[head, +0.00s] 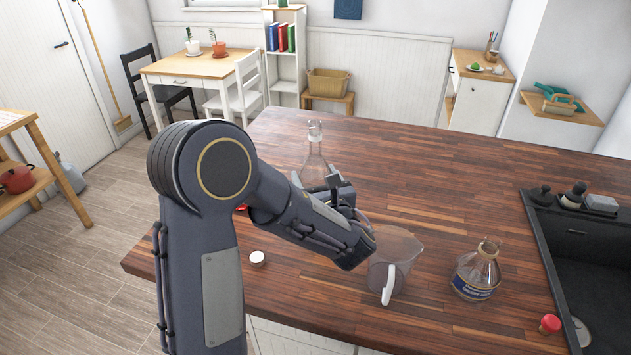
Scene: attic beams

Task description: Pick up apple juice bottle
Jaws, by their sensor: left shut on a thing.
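A clear glass bottle (314,150) with a tall neck stands upright near the left part of the wooden counter. My left gripper (325,186) is shut on its lower part, which my gripper and forearm partly hide. A second, squat clear bottle (477,272) with a blue and yellow label stands open at the right front. The label is too small to read, so I cannot tell which bottle is the apple juice. My right gripper is not in view.
A clear pitcher (396,258) stands between my left forearm and the labelled bottle. A white cap (257,258) and a red stopper (550,323) lie on the counter (440,190). A dark sink (595,265) bounds the right side. The counter's back middle is clear.

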